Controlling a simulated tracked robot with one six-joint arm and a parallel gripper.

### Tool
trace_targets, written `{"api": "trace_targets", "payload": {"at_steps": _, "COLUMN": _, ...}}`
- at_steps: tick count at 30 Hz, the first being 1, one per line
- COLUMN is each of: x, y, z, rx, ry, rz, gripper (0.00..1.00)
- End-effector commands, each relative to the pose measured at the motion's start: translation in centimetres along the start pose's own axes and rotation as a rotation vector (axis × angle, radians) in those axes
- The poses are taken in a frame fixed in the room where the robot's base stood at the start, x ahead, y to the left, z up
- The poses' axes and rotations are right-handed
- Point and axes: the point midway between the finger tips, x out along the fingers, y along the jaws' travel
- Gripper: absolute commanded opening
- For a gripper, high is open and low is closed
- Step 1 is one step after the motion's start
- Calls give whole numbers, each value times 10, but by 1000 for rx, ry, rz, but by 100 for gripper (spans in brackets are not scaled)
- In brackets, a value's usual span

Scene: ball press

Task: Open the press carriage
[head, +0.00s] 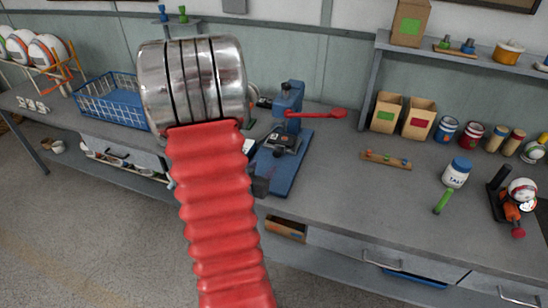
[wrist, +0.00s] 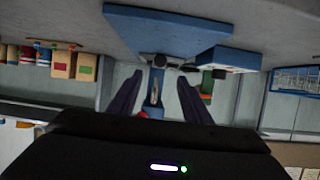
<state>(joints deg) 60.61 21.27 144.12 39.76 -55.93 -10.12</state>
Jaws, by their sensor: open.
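The blue press (head: 284,145) stands on the grey workbench, just right of my arm in the head view. Its red lever (head: 318,113) sticks out to the right from the upright column. A dark block with a grey top (head: 284,141) sits low in front of the column; I cannot tell for sure that it is the carriage. In the wrist view, which is upside down, the blue base (wrist: 165,30) and blue column (wrist: 156,85) show. My gripper (wrist: 160,75) is open and empty, its dark fingers apart on either side of the column in that view. My arm hides part of the press's left side.
A blue wire basket (head: 112,98) stands to the left. The bench right of the press is mostly clear.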

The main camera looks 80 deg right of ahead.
Motion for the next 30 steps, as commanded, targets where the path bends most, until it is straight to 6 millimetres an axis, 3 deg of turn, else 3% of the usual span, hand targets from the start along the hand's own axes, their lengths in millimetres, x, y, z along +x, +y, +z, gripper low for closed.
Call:
{"api": "trace_targets", "payload": {"at_steps": 11, "x": 13, "y": 0, "z": 0, "rx": 1, "ry": -2, "rz": 1, "gripper": 44}}
{"api": "trace_targets", "payload": {"at_steps": 30, "x": 101, "y": -1, "z": 1, "rx": 0, "ry": -2, "rz": -1, "gripper": 44}}
